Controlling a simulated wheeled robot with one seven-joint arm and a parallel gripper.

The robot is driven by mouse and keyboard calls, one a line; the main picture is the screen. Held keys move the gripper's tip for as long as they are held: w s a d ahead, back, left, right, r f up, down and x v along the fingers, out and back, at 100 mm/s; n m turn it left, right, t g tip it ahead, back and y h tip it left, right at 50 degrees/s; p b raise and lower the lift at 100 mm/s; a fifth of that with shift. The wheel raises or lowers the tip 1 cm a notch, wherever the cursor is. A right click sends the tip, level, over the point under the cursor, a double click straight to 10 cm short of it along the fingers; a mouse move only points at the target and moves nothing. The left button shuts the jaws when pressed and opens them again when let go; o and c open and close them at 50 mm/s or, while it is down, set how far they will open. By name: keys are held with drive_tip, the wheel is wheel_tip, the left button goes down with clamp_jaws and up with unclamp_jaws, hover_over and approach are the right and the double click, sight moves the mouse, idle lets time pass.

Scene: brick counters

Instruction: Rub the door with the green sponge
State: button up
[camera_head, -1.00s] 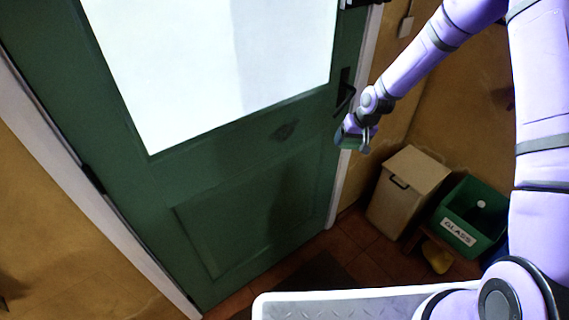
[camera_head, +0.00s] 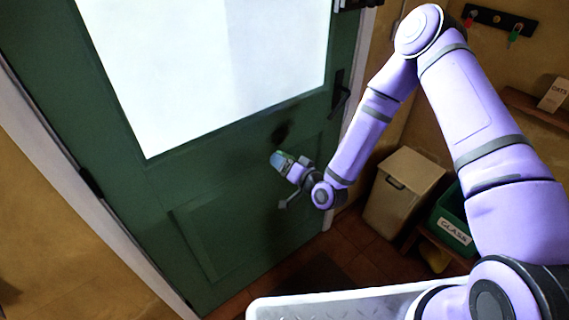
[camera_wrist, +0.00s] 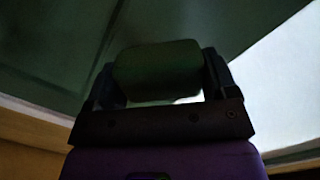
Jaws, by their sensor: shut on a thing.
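The green door (camera_head: 225,215) with a large bright pane fills the left and middle of the head view. A dark smudge (camera_head: 281,132) marks it just below the pane. My gripper (camera_head: 284,162) is in front of the door, a little below the smudge. It is shut on the green sponge (camera_wrist: 157,68), which sits between both fingers in the wrist view. In the head view the sponge (camera_head: 278,158) is small at the gripper's tip, facing the door. I cannot tell whether it touches the door.
A black door handle (camera_head: 340,92) is on the door's right side. A cardboard-coloured bin (camera_head: 403,190) and a green crate labelled GLASS (camera_head: 453,222) stand at the right by the wall. Hooks with keys (camera_head: 497,19) hang on the upper right wall.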

sight(271, 137)
drive_tip(key=shift+m+t, duration=0.3)
drive_tip(key=shift+t, duration=0.4)
drive_tip(key=shift+w+a+r, duration=0.25)
drive_tip(key=shift+w+a, duration=0.3)
drive_tip(key=shift+a, duration=0.1)
drive_tip(key=shift+w+a+r, duration=0.2)
drive_tip(key=shift+w+a, duration=0.35)
drive_tip(key=shift+a, duration=0.05)
drive_tip(key=shift+w+a+r, duration=0.25)
drive_tip(key=shift+w+a, duration=0.3)
drive_tip(key=shift+a, duration=0.1)
drive_tip(key=shift+x, duration=1)
